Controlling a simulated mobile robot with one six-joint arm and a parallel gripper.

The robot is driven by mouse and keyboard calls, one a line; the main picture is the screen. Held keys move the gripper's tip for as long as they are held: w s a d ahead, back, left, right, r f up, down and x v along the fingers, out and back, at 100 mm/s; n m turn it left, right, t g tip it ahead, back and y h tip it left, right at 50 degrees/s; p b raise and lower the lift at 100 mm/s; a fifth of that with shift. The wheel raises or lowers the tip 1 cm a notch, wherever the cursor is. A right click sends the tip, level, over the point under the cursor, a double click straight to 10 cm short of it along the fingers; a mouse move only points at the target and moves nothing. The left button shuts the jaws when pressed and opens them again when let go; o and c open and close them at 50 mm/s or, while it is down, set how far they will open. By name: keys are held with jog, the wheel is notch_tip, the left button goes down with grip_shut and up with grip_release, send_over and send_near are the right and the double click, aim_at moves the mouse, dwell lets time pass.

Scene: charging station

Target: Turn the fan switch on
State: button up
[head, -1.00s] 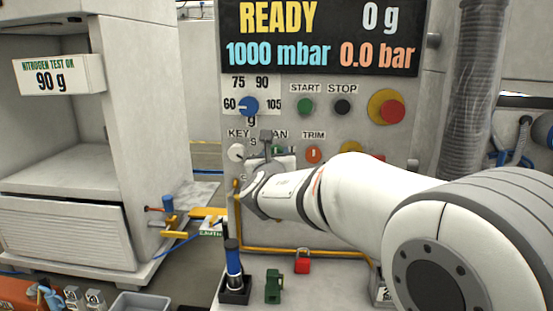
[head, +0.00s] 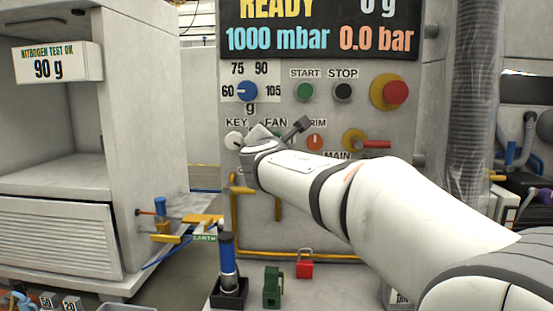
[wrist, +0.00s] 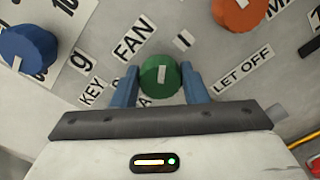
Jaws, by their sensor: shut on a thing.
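The fan switch is a round green knob (wrist: 153,86) with a short white line on its face. In the wrist view the line runs roughly up and down the picture. The FAN label (wrist: 133,38) lies up and left of the knob, and a small I mark (wrist: 183,41) lies up and right. My gripper (wrist: 159,72) has one blue finger on each side of the knob and is shut on it. In the head view my gripper (head: 262,145) is against the panel below the FAN label (head: 276,122), largely hiding the knob.
An orange knob (wrist: 238,12) and a blue dial (wrist: 28,44) are near the gripper on the panel. Green start (head: 305,91) and black stop (head: 343,91) buttons are above. A blue-handled tool (head: 228,258) and red padlock (head: 305,265) stand below.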

jog(key=shift+d+f+m+b, duration=0.1)
jog(key=shift+f+m+b, duration=0.05)
jog(key=shift+m+b, duration=3.3)
jog(key=shift+m, duration=0.35)
jog(key=o, duration=1)
jog(key=shift+c, duration=0.2)
jog(key=shift+s, duration=0.1)
jog(key=s, duration=0.7)
jog(key=shift+s, duration=0.3)
